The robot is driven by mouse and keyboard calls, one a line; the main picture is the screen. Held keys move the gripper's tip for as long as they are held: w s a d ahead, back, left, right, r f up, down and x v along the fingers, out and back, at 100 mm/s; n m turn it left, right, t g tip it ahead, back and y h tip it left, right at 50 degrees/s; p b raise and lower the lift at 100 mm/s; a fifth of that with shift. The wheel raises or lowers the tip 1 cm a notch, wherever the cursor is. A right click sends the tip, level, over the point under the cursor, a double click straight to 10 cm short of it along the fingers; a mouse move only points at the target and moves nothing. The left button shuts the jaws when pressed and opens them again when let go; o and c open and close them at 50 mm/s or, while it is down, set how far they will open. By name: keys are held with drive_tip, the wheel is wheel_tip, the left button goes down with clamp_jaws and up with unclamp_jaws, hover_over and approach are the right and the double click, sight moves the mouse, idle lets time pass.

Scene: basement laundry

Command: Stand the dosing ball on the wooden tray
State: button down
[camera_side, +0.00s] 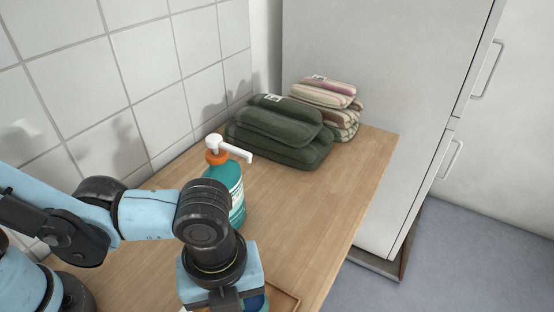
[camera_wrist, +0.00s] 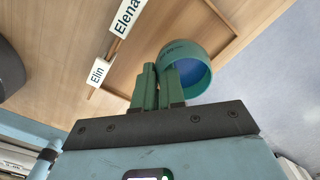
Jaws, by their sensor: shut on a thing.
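The dosing ball (camera_wrist: 185,68) is a teal, round, cup-like piece, blue inside, in the wrist view. My gripper (camera_wrist: 158,75) has its green fingers shut on its near wall, and the opening is tilted toward the wrist camera. The wooden tray (camera_wrist: 236,37) shows behind it as a thin raised rim on the wood; a rim corner also shows at the bottom of the side view (camera_side: 286,293). The ball overlaps the tray in the picture; whether it touches it I cannot tell. In the side view my wrist covers most of the tray and the fingertips.
White labels reading "Elena" (camera_wrist: 127,17) and "Elin" (camera_wrist: 97,72) sit by the tray. A teal pump bottle (camera_side: 236,196) stands close behind my wrist. Folded green towels (camera_side: 280,133) and striped towels (camera_side: 327,101) lie at the back. The wood on the right is clear up to its edge.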

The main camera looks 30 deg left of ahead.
drive_tip(key=shift+f, duration=1.35)
drive_tip(key=shift+f, duration=0.1)
drive_tip(key=c, duration=1.2)
unclamp_jaws()
wheel_tip(320, 180, up, 12)
drive_tip(key=shift+r, duration=0.15)
